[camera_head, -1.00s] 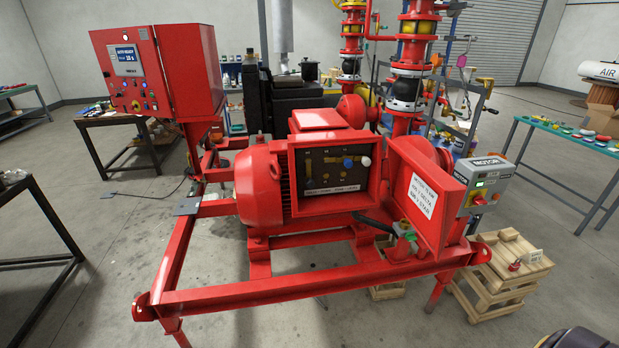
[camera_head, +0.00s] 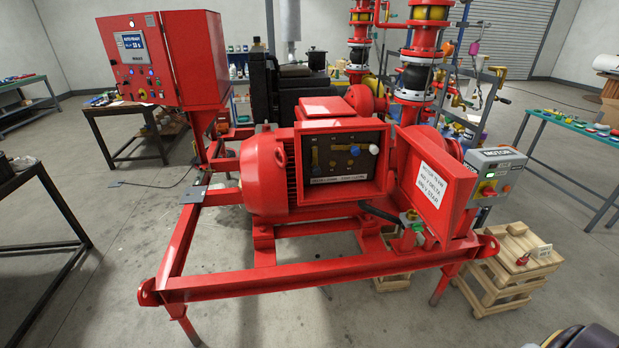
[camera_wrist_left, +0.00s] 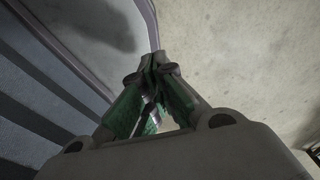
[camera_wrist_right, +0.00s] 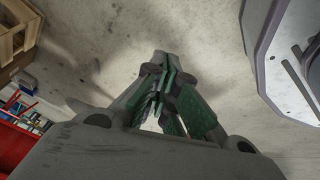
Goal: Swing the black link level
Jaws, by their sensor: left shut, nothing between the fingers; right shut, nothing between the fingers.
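The open red terminal box (camera_head: 383,190) sits on the red motor (camera_head: 262,178). Inside is a dark panel (camera_head: 325,165) with several small brass-coloured pieces, a blue knob (camera_head: 354,150) and a white knob (camera_head: 374,149). I cannot pick out the black link on the dark panel at this size, nor its angle. My left gripper (camera_wrist_left: 157,58) is shut and empty over bare floor in the left wrist view. My right gripper (camera_wrist_right: 162,60) is shut and empty over floor in the right wrist view. Neither gripper shows in the head view; both are away from the box.
The box's open lid (camera_head: 438,190), with a white label, stands out at its right. A grey motor switch box (camera_head: 495,175) is behind it. A red frame rail (camera_head: 320,277) crosses in front. Wooden crates (camera_head: 510,270) stand at right. Floor before the rail is clear.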

